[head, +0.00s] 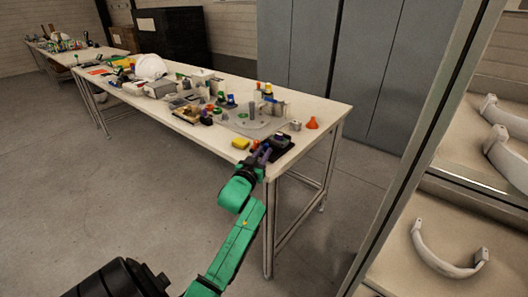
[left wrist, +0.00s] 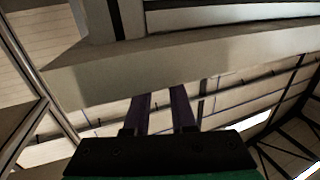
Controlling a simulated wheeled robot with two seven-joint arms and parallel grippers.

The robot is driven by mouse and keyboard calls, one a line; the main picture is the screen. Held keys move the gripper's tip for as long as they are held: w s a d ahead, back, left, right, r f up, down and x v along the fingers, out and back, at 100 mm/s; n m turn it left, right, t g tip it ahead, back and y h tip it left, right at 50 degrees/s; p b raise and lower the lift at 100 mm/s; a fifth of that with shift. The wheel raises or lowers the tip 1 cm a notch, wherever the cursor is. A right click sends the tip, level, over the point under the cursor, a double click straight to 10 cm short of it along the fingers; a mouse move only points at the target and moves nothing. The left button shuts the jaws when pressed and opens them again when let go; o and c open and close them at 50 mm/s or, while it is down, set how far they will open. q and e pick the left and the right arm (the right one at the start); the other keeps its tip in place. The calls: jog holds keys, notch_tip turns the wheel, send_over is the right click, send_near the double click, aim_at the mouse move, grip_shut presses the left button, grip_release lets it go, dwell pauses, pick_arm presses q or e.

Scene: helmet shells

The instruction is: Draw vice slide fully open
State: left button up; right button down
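A small dark device (head: 281,140), probably the vice, sits at the near right corner of the long table. It is too small to tell how far its slide is drawn out. My left gripper (head: 264,155) is at the table's near edge, just in front of this device and overlapping it in the head view; I cannot tell whether they touch. In the left wrist view the two dark fingers (left wrist: 164,95) stand parallel with a clear gap and nothing evident between them. The vice cannot be made out there. My right gripper is in neither view.
A shelf rack (head: 400,175) with curved white parts stands at the right. Floor (head: 130,190) left of the table is clear.

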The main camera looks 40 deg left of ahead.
pick_arm(q)
jog(key=o, duration=0.3)
jog(key=shift+s, duration=0.1)
jog(key=v, duration=1.4)
jog(key=shift+s, duration=0.25)
jog(key=shift+d, duration=0.1)
